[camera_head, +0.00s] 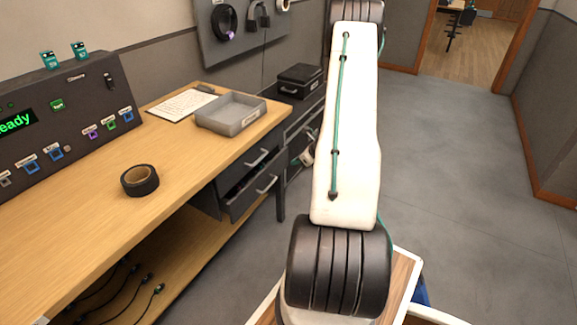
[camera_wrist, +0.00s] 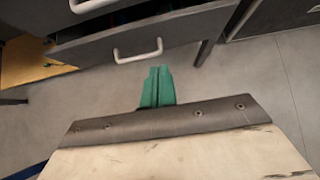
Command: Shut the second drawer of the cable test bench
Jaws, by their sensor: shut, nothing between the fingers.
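The cable test bench (camera_head: 75,232) has a wooden top and a stack of dark drawers under its right end. The upper drawer (camera_head: 258,150) looks flush. The second drawer (camera_head: 247,198), below it, stands partly pulled out, and its dark inside shows. In the wrist view the second drawer's front (camera_wrist: 180,29) has a pale bar handle (camera_wrist: 138,52). My gripper (camera_wrist: 158,70) shows there as green fingers closed together, empty, just below the handle in the picture. Whether the fingertips touch the drawer front is unclear. In the head view my gripper is hidden behind my arm.
A grey tray (camera_head: 231,122), a tape roll (camera_head: 140,180) and a control panel (camera_head: 62,118) stand on the bench. A dark cabinet (camera_head: 300,118) with a black case on top is behind the drawers. The floor to the right is clear.

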